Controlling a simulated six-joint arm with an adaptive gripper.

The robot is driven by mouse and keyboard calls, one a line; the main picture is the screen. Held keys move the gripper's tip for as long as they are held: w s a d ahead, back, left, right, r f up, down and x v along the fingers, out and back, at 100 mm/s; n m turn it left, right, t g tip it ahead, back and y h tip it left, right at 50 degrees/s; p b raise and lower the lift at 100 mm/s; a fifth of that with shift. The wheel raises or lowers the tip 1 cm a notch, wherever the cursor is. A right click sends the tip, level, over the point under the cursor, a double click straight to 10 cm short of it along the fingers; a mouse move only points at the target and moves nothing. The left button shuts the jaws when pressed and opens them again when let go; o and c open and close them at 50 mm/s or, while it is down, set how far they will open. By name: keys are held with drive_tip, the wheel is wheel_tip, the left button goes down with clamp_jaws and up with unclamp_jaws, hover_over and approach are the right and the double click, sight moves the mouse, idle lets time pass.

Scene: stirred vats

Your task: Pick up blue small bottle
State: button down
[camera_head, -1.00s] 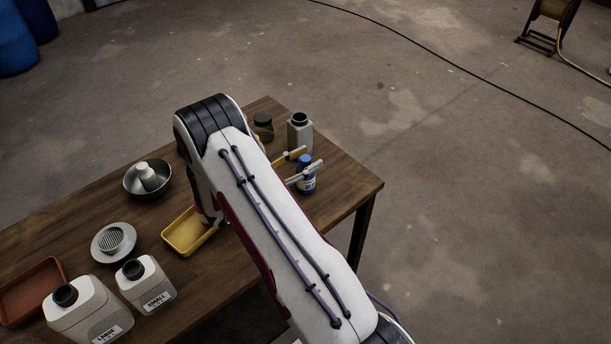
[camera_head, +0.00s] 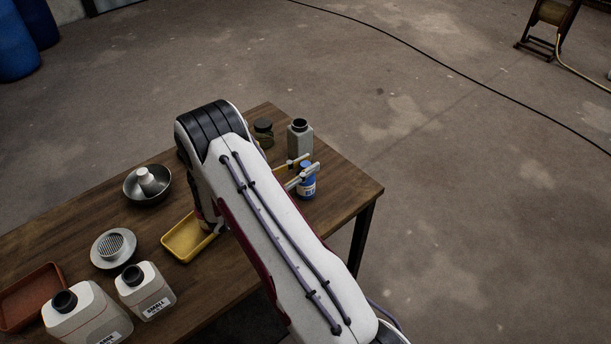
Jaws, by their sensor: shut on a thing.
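The small blue bottle (camera_head: 307,187) stands upright near the right end of the wooden table, with a white label and a blue cap. My gripper (camera_head: 303,174) is at the bottle's upper part, its light-coloured fingers close together around it. It is shut on the bottle. The bottle appears to be at table height; whether its base touches the wood is too small to tell. My arm crosses the middle of the view and hides the gripper's body and part of the table.
A grey bottle (camera_head: 300,140) with a black cap and a dark jar (camera_head: 263,131) stand just behind. A yellow tray (camera_head: 185,254), a metal bowl (camera_head: 130,197), a grated dish (camera_head: 97,258), a red tray (camera_head: 12,322) and two white jugs (camera_head: 150,296) are to the left.

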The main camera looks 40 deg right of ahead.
drive_tip(key=shift+r, duration=0.1)
drive_tip(key=shift+r, duration=4.9)
